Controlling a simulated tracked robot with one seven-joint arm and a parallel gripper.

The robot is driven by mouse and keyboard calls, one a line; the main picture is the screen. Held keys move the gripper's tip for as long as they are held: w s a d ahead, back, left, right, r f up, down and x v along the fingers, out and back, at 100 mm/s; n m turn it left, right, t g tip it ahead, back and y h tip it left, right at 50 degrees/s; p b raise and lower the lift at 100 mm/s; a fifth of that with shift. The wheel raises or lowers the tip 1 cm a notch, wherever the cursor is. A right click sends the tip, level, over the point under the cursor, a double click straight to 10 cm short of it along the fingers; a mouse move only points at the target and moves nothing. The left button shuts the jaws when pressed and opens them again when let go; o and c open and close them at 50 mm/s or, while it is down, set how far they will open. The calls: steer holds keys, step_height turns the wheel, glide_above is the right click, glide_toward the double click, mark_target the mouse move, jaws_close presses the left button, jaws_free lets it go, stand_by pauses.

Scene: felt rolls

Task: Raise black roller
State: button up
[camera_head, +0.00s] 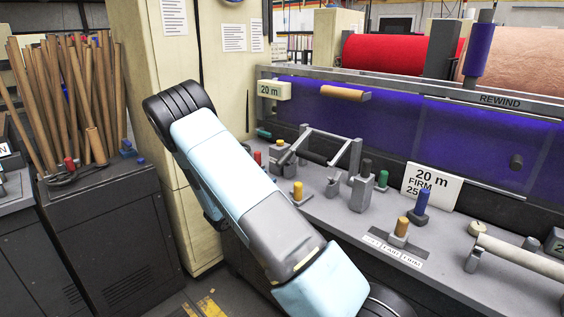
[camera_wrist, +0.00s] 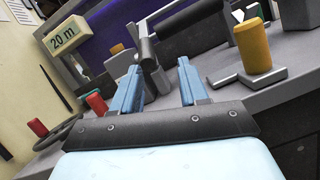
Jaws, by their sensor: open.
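The black roller (camera_head: 314,157) lies across a grey lever frame (camera_head: 332,134) on the console. In the wrist view the black roller (camera_wrist: 188,20) runs across the top, beyond my fingertips. A grey rounded end piece of the frame (camera_wrist: 147,52) shows between the fingers in the picture; I cannot tell whether anything touches. My gripper (camera_wrist: 159,64) is open, its two blue fingers apart, pointing at the frame from the console's front side. In the head view my arm hides the gripper.
A yellow knob (camera_wrist: 254,48) stands right of my fingers, and a red knob (camera_wrist: 96,103) stands left. A 20 m sign (camera_head: 273,90) hangs behind. A black-topped grey post (camera_head: 361,186) and green knob (camera_head: 382,179) stand right of the frame. A beige cabinet (camera_head: 165,80) stands left.

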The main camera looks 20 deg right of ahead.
mark_target(282, 160)
steer(key=w+d+r+t, duration=0.1)
steer(key=w+d, duration=0.1)
steer(key=d, duration=0.1)
steer(key=w+d+r+n, duration=0.1)
steer(key=w+d, duration=0.1)
steer(key=d, duration=0.2)
steer(key=w+d+r+n+t, duration=0.1)
steer(key=w+d, duration=0.1)
steer(key=d, duration=0.1)
steer(key=shift+w+d+t, duration=0.15)
steer(key=shift+w+t, duration=0.15)
steer(key=shift+w, duration=0.05)
steer(key=shift+c, duration=0.3)
jaws_close()
steer(key=shift+a+f, duration=0.1)
steer(key=shift+a, duration=0.15)
